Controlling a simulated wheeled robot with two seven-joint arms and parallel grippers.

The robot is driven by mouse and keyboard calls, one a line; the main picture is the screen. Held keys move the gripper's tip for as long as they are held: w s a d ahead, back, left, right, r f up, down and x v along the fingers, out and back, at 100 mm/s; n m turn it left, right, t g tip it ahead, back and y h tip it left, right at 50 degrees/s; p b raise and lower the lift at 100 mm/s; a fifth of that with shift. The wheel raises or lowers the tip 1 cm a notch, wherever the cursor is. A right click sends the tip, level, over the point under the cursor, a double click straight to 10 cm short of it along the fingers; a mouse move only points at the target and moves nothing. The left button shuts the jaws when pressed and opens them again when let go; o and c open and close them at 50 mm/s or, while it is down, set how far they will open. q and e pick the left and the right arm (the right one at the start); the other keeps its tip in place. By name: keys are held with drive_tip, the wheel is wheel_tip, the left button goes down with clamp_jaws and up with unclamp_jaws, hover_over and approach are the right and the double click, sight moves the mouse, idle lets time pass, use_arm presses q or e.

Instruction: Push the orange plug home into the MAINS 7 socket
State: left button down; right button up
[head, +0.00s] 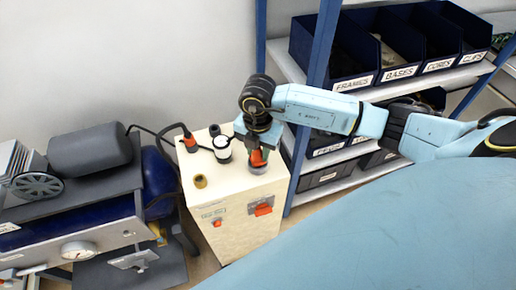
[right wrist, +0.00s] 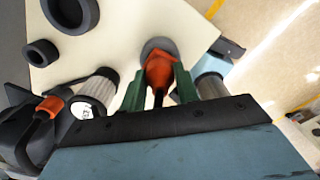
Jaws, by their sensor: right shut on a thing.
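The orange plug (head: 258,158) is between the fingers of my right gripper (head: 257,146), above the top of a cream cabinet (head: 240,190). In the right wrist view the orange plug (right wrist: 160,74) sits between two dark green fingertips, with its dark cable running back toward the wrist. Its nose overlaps a round grey socket (right wrist: 158,45), which shows in the head view (head: 258,169) just below the plug. I cannot tell how deep the plug sits. No MAINS 7 label is readable. My left gripper is not in view.
Another orange plug (head: 190,142) with a black cable stands at the cabinet's left. A white-topped round part (head: 222,149), a dark ring (head: 214,130) and a brass ring (head: 200,181) are on top. Shelves with blue bins (head: 340,50) stand right, a grey machine (head: 90,152) left.

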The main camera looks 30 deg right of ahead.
drive_tip(key=shift+f, duration=0.25)
drive_tip(key=o, duration=1.4)
drive_tip(key=shift+c, duration=0.2)
drive_tip(key=shift+r, duration=0.15)
drive_tip(key=shift+r+p, duration=3.05)
drive_tip(key=shift+r, duration=0.45)
drive_tip(key=shift+r+p, duration=1.75)
drive_tip(key=shift+r, duration=0.3)
